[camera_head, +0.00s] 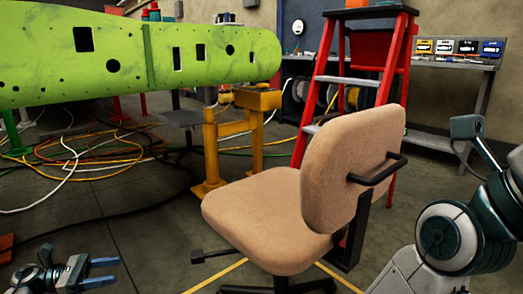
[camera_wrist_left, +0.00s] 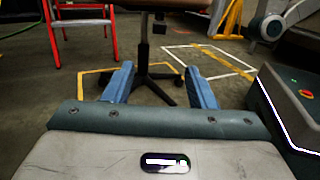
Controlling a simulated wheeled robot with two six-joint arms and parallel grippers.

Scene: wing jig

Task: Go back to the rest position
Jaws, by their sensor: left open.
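My left gripper (camera_head: 103,272) is low at the left in the head view, with its blue fingers apart and nothing between them. In the left wrist view the left gripper (camera_wrist_left: 161,84) is also open and empty, pointing toward the base of a chair (camera_wrist_left: 150,85). My right arm comes in at the right of the head view, but its gripper is out of the picture. The green wing panel (camera_head: 130,60) is at the upper left in the head view, held above the floor, well apart from my left gripper.
A tan office chair (camera_head: 265,205) stands in front, with a red stepladder (camera_head: 385,100) behind it. A yellow stand (camera_head: 212,150) is under the wing's right end. Cables (camera_head: 85,158) lie on the floor at left. A shelf (camera_head: 450,100) stands at back right.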

